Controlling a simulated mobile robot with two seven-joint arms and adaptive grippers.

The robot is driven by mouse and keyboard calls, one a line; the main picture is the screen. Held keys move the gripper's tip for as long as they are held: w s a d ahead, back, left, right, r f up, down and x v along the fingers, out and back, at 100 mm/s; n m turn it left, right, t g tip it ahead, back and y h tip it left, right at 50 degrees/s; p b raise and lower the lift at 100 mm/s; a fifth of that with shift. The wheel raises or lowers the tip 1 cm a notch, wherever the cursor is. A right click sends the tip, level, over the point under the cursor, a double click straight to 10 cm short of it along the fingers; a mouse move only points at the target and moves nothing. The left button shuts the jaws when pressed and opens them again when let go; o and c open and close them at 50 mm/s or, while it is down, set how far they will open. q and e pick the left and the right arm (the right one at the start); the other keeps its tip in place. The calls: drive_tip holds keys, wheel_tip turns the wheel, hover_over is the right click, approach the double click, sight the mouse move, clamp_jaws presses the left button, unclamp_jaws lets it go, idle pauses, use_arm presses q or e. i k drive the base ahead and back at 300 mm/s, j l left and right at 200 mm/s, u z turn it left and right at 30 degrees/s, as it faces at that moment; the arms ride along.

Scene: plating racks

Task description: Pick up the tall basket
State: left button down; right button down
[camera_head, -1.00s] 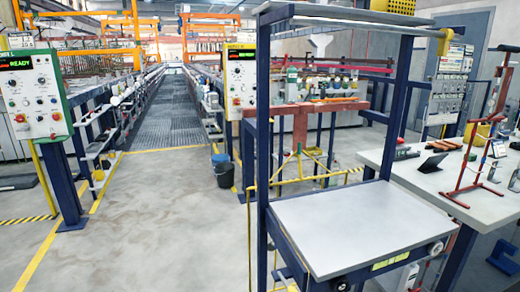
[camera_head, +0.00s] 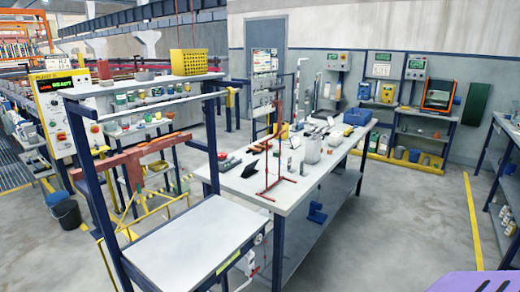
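A yellow box with holes in its sides (camera_head: 189,62) stands upright on the top shelf of the near blue frame, left of centre. It looks like a basket, but I cannot tell if it is the tall one. Neither of my grippers shows in the head view.
The blue frame has a bare grey shelf (camera_head: 190,245) low at the front. The long white worktable (camera_head: 262,187) runs to its right, with a red stand and a blue bin (camera_head: 357,116). Clear floor (camera_head: 405,215) lies right of the table. A dark bucket (camera_head: 67,214) stands at left.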

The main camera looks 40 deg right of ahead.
sight(313, 144)
drive_tip(key=z, duration=1.6)
